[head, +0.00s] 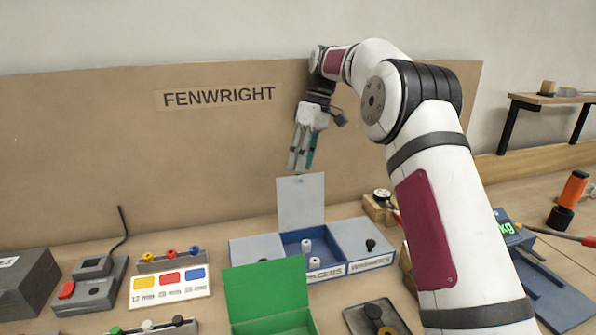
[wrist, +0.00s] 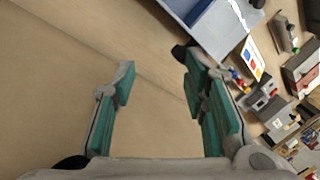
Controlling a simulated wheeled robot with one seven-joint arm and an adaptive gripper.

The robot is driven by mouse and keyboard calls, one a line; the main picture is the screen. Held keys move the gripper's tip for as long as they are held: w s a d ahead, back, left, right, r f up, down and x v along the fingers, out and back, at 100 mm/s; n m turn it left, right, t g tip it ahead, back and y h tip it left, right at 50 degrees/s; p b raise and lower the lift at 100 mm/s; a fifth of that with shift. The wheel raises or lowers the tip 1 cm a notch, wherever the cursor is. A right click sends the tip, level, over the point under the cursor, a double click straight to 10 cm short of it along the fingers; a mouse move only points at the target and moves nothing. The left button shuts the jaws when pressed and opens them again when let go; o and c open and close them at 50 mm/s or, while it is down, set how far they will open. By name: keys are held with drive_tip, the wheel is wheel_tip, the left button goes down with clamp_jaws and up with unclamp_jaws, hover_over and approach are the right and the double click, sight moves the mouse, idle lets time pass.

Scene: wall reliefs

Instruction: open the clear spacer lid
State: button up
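A blue-grey box (head: 378,262) labelled "SPACERS" on its front stands on the bench. A pale grey, slightly see-through lid (head: 300,203) stands upright behind its middle compartment (head: 292,240), which is uncovered and holds white spacers (head: 314,263). In the wrist view the lid (wrist: 220,38) is at the top, with a dark knob (wrist: 181,51) at its edge near the right finger. My gripper (head: 301,165) points down just above the lid's upper edge. In the wrist view my gripper (wrist: 160,75) has its fingers apart with nothing between them.
The box's left (head: 256,248) and right compartments are covered; the right cover has a black knob (head: 370,244). A green box (head: 268,295) with its lid raised stands in front. A brown backboard (head: 100,150) rises behind the lid. A sample card (head: 170,288) and a grey device (head: 92,285) are left.

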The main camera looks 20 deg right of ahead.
drive_tip(key=v, duration=0.4)
drive_tip(key=shift+s+a+r, duration=0.1)
drive_tip(key=shift+a, duration=0.2)
